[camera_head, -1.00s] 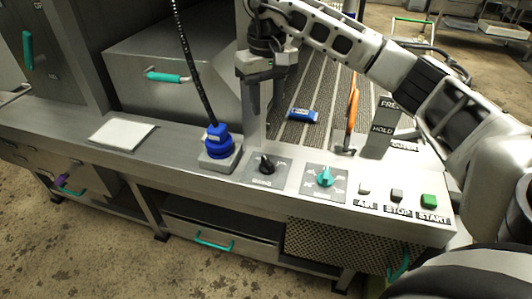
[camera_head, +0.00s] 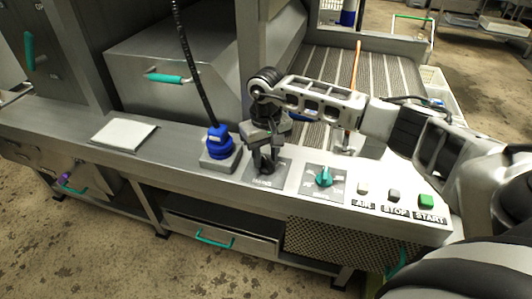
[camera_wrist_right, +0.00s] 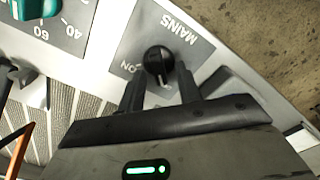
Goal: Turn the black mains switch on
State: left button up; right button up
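The black mains switch (camera_wrist_right: 158,60) is a round knob on a grey plate marked MAINS, with an ON mark to its left in the right wrist view. In the head view its plate (camera_head: 252,180) shows, but the gripper mostly hides the knob. My right gripper (camera_wrist_right: 158,76) is open, with one dark finger on each side of the knob's near part. I cannot tell whether either finger touches it. In the head view the right gripper (camera_head: 266,168) points down over the plate. My left gripper is not in view.
A teal rotary knob (camera_head: 323,177) sits right of the mains plate, then the AIR, STOP (camera_head: 394,196) and green START (camera_head: 426,201) buttons. A blue connector (camera_head: 219,141) with a black cable stands close on the left.

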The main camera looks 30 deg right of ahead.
grip_shut()
